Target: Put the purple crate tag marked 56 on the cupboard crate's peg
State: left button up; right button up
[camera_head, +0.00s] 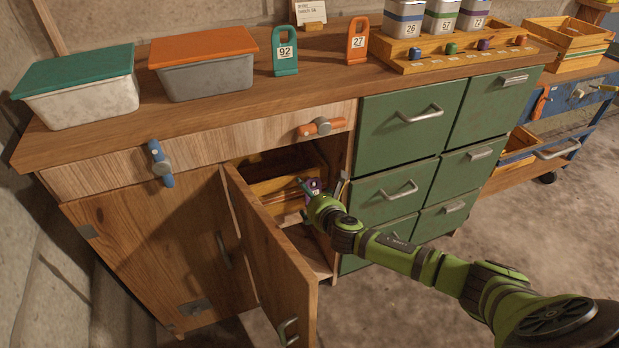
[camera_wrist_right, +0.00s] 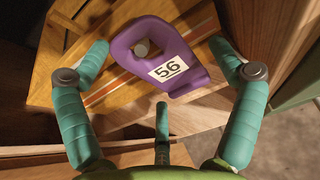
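The purple crate tag marked 56 (camera_wrist_right: 165,55) is at the front of the wooden crate (camera_wrist_right: 75,65) inside the open cupboard. A pale round peg end (camera_wrist_right: 142,47) shows in the tag's hole, so the tag appears to be around the peg. In the head view the tag (camera_head: 313,185) is small and partly hidden by my gripper. My right gripper (camera_wrist_right: 160,72) is open, its green fingers spread on both sides of the tag and apart from it. It also shows in the head view (camera_head: 310,192) at the cupboard opening. My left gripper is out of view.
The open cupboard door (camera_head: 270,255) stands left of my right arm. Green drawers (camera_head: 400,120) are to the right of the opening. On the counter are lidded bins (camera_head: 205,75), a green tag 92 (camera_head: 285,50) and an orange tag 27 (camera_head: 357,42).

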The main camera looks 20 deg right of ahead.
jog(key=shift+r, duration=0.1)
jog(key=v, duration=1.2)
grip_shut()
dwell(1.1)
jog(key=f+b, duration=0.1)
jog(key=f, duration=0.1)
jog(key=d+f+b, duration=0.1)
jog(key=f, duration=0.1)
jog(key=shift+f+b, duration=0.4)
